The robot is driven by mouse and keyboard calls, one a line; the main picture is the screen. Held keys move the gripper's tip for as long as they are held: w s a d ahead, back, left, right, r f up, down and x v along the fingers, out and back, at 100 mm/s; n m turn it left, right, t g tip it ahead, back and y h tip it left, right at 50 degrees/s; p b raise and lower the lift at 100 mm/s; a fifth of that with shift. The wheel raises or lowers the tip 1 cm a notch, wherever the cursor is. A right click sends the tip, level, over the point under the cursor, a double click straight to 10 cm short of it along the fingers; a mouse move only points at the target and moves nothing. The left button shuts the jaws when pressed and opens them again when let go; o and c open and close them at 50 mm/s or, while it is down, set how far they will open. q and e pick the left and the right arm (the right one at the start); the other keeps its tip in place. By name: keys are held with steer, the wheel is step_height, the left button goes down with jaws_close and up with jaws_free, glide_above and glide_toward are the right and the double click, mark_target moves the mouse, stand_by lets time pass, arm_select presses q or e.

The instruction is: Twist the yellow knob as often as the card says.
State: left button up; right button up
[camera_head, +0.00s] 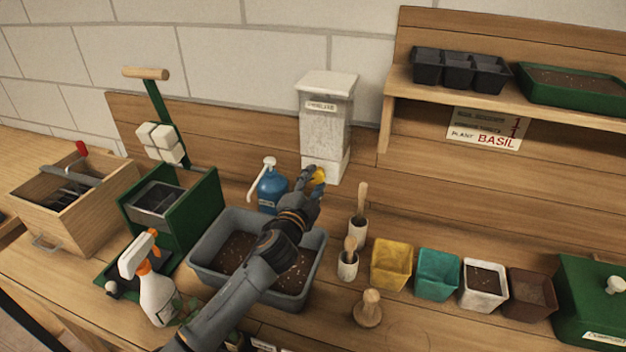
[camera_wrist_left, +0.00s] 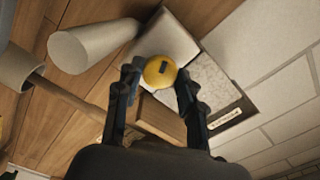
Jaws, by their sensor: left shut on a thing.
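The yellow knob (camera_head: 319,175) is on the lower front of a pale dispenser (camera_head: 324,112) with a white lid and a small label. My left gripper (camera_head: 311,182) is at the knob and partly covers it. In the left wrist view the knob (camera_wrist_left: 159,71) is a yellow disc with a dark slot, between the two fingertips of my left gripper (camera_wrist_left: 158,80), which is shut on it. The card (camera_head: 487,129) hangs under the shelf at the right. It reads "PLANT BASIL", with a red 1 on each of two small-print rows above. My right gripper is out of view.
A grey tub of soil (camera_head: 206,264) lies under my left arm. A blue pump bottle (camera_head: 272,186) stands left of the gripper. Wooden-handled tools in white cups (camera_head: 357,230) stand close on the right, then several pots, the first a yellow pot (camera_head: 390,263).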

arm_select(q)
steer(key=m+p, duration=0.1)
steer(key=m, duration=0.4)
stand_by(0.5)
steer(key=o, duration=1.2)
steer(key=v, duration=1.2)
